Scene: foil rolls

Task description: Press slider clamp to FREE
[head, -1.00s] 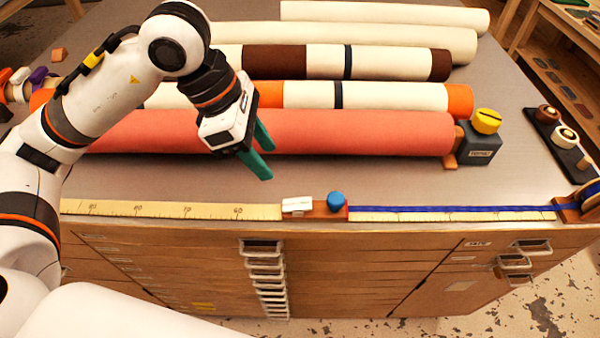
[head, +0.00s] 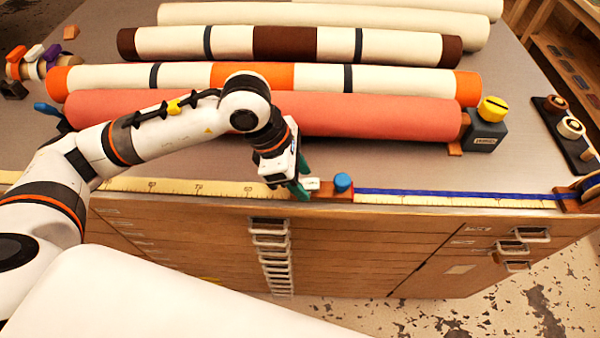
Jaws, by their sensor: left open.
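The slider clamp, a small wooden block (head: 338,196) with a blue knob (head: 343,182) and a white tab (head: 313,184), sits on the yellow measuring rule (head: 225,190) along the table's front edge. My left gripper (head: 302,190) has green fingers pointing down, just left of the clamp and close by the white tab. It is open and holds nothing. Its fingers partly hide the tab and the rule, and I cannot tell whether they touch. Any lettering on the clamp is too small to read. My right gripper is not in view.
A salmon roll (head: 370,115) lies behind the rule, with other rolls farther back. A grey block with a yellow knob (head: 493,109) stands at the right. A blue strip (head: 450,194) runs along the rule. Drawers (head: 360,245) are below the front edge.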

